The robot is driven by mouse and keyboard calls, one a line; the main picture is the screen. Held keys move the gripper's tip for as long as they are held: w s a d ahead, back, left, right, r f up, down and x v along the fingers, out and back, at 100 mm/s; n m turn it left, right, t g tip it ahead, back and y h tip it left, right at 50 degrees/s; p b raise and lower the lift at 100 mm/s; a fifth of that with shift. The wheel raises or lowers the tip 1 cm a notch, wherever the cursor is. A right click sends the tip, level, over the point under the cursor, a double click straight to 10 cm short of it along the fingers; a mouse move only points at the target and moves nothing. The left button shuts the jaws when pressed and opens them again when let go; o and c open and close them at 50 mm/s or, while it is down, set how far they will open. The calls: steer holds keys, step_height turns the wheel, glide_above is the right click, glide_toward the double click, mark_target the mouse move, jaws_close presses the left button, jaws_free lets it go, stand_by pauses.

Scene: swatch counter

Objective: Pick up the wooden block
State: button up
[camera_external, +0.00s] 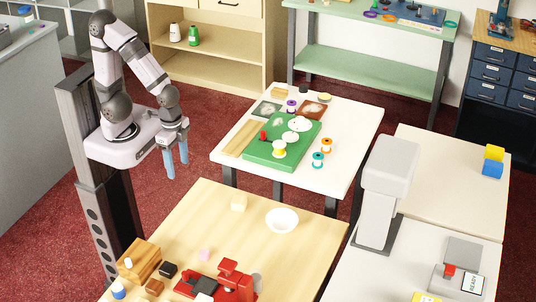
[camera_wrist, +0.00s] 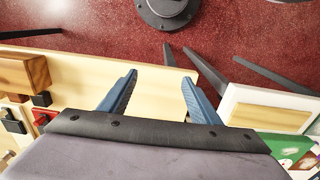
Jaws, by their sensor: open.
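A brown wooden block (camera_external: 143,262) with a small white piece on it stands at the left edge of the light wood table; what looks like the same block (camera_wrist: 22,74) is at the left in the wrist view. I cannot tell which one the task means. My gripper (camera_external: 176,163) hangs above the floor beyond the wood table's back left side. Its blue fingers (camera_wrist: 159,80) are apart with nothing between them.
The white table (camera_external: 350,135) carries a green board (camera_external: 262,152) with spools. Red floor lies below my gripper.

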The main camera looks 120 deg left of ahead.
mark_target(237, 199)
steer(key=w+f+t+p, duration=0.1)
steer(key=w, duration=0.2)
steer(key=w+d+f+n+t+p, duration=0.1)
steer(key=w+p, duration=0.1)
steer(key=w, duration=0.1)
steer(key=w+f+t+p, duration=0.1)
steer(key=w+f, duration=0.1)
steer(key=w, duration=0.2)
steer(key=shift+d+t, duration=0.35)
steer(key=shift+t, duration=0.05)
steer(key=w+t+p, duration=0.1)
steer(key=w+a+t+p, duration=0.1)
steer(key=w, duration=0.1)
steer(key=w+f+n+t+y+p, duration=0.1)
steer(key=shift+w+a, duration=0.25)
steer(key=shift+w+a+r+t+y+p, duration=0.1)
steer(key=shift+w+a+t+y+p, duration=0.3)
steer(key=shift+w+a+t+p, duration=0.4)
steer(key=shift+s+d, duration=0.2)
steer(key=shift+b+x, duration=0.45)
steer(key=shift+x, duration=0.6)
